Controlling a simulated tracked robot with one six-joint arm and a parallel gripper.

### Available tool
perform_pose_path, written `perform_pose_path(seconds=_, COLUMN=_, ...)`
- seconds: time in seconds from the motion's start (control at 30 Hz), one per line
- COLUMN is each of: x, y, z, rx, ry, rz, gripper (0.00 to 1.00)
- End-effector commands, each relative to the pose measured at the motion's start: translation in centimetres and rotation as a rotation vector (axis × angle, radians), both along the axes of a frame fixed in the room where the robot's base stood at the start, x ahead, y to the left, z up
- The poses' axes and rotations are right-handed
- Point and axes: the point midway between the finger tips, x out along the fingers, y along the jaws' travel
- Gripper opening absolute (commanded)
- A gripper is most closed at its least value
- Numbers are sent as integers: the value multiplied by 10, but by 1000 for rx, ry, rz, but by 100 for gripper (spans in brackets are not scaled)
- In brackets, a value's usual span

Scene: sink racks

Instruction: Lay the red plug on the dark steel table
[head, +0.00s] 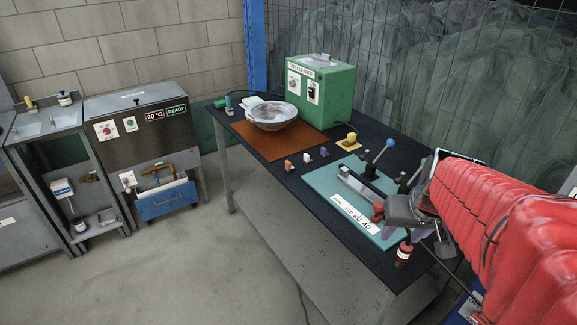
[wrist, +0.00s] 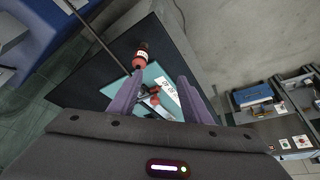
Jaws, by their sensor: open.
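A small red piece (head: 378,212), which may be the red plug, shows at the fixture on the teal board (head: 330,185). In the wrist view it shows red (wrist: 155,101) between my fingers, partly hidden. A red cylinder with a white label and dark top (head: 403,253) stands near the dark table's front edge; the wrist view shows it too (wrist: 140,57). I cannot tell which of the two is the plug. My gripper (wrist: 160,85) is open, its purple fingers pointing towards the board, with nothing visibly held. The dark steel table (head: 290,185) lies under the board.
The fixture has a blue-knobbed lever (head: 389,145). A black cable (wrist: 95,38) passes near the cylinder.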

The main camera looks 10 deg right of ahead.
Motion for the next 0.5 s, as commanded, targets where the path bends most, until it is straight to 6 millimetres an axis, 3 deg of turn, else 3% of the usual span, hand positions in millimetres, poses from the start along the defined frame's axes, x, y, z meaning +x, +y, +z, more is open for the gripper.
perform_pose_path(seconds=0.2, x=-4, y=74, z=20, rx=-10, ry=-25, rz=120, gripper=44)
perform_pose_path(seconds=0.5, x=-33, y=158, z=35, rx=-16, ry=-59, rz=270, gripper=44)
